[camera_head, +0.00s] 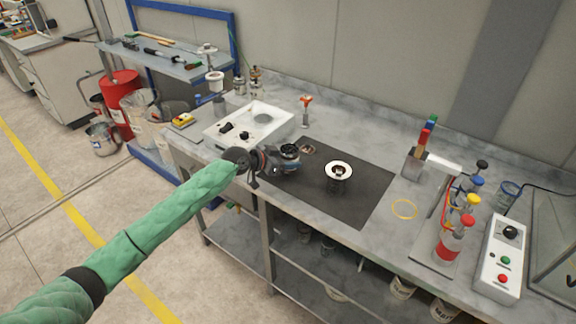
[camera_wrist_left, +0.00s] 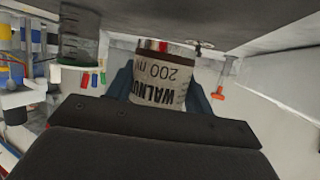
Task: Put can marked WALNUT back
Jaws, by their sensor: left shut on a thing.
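The can marked WALNUT (camera_wrist_left: 163,82) is between the fingers of my left gripper (camera_wrist_left: 165,90) in the left wrist view. Its pale label reads upside down there. In the head view, my left gripper (camera_head: 276,163) is over the left part of the dark mat (camera_head: 355,202). The dark round top of the can (camera_head: 290,150) shows at its fingertips. The gripper is shut on the can. I cannot tell whether the can's base touches the mat. My right gripper is not in view.
A white ring-topped piece (camera_head: 338,170) stands on the mat, right of the can. A white panel unit (camera_head: 262,120) is behind left. Several colour-capped bottles (camera_head: 460,232) and a control box (camera_head: 502,260) stand right.

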